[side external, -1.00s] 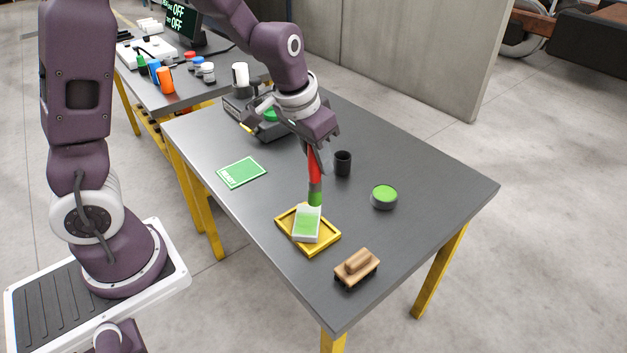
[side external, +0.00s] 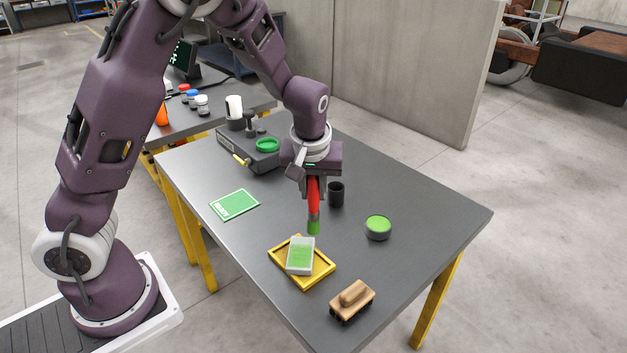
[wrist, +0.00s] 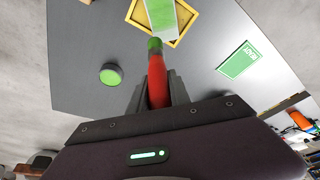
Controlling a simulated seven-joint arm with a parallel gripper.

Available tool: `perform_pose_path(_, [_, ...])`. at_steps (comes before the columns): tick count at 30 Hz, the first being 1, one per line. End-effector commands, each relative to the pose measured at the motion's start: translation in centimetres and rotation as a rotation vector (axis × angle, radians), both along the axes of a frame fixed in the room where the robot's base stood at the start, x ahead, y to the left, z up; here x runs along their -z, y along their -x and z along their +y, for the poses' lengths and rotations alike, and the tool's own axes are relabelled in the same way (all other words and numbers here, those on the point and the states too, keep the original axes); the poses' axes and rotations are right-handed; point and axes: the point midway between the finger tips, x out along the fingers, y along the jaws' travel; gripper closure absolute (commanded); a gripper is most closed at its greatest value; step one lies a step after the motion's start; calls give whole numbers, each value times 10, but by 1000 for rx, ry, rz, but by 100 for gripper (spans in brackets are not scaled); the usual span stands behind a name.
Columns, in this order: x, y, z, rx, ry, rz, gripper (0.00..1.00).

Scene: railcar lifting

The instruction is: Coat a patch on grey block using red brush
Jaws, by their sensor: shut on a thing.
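My gripper (side external: 312,178) is shut on the red brush (side external: 313,194), which points down with green on its bristle end. The brush also shows in the wrist view (wrist: 157,80). The grey block (side external: 301,242) lies in a yellow tray (side external: 318,278), and a green patch covers much of its top. In the side view the brush tip is above and a little right of the block's far end, apart from it. The block and tray also show at the top of the wrist view, partly cut off.
A round pot of green paint (side external: 378,226) stands right of the tray. A black cup (side external: 336,194) stands behind the brush. A wooden-handled brush (side external: 352,300) lies in front. A green card (side external: 234,204) lies at left, and a dark device (side external: 250,150) stands behind.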

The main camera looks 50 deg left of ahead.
Motion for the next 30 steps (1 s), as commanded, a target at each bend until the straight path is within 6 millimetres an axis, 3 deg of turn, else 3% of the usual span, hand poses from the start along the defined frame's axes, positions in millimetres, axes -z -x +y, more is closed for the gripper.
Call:
perform_pose_path(12, [45,1,1,-1,-1,5,100])
perform_pose_path(25, [44,29,29,-1,-1,3,100])
perform_pose_path(30, [44,18,18,5,-2,0,100])
